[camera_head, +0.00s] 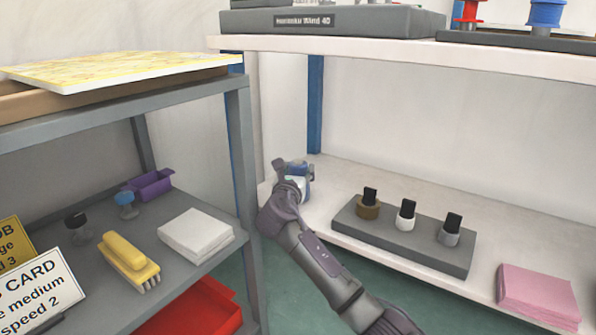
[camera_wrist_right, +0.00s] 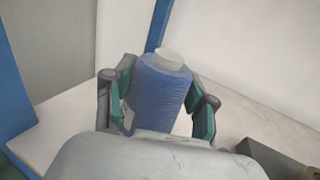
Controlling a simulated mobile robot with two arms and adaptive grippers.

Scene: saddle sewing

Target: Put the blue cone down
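The blue cone (camera_wrist_right: 162,92) is a blue thread spool with a pale top, seen upright in the right wrist view. My right gripper (camera_wrist_right: 158,100) has one finger on each side of it and looks shut on it. The cone's lower end is hidden behind the gripper body. In the head view my right gripper (camera_head: 293,172) is at the left end of the white shelf (camera_head: 335,180), and only a bit of blue and white shows at its fingers. I cannot tell whether the cone touches the shelf. My left gripper is not in view.
A grey holder (camera_head: 350,222) with several dark-topped pieces stands right of my arm. Pink cloths (camera_head: 538,292) lie further right. The grey rack (camera_head: 185,277) at left holds a yellow brush (camera_head: 130,260), white pads (camera_head: 195,233) and a purple bin (camera_head: 148,184). A blue post (camera_head: 315,105) stands behind.

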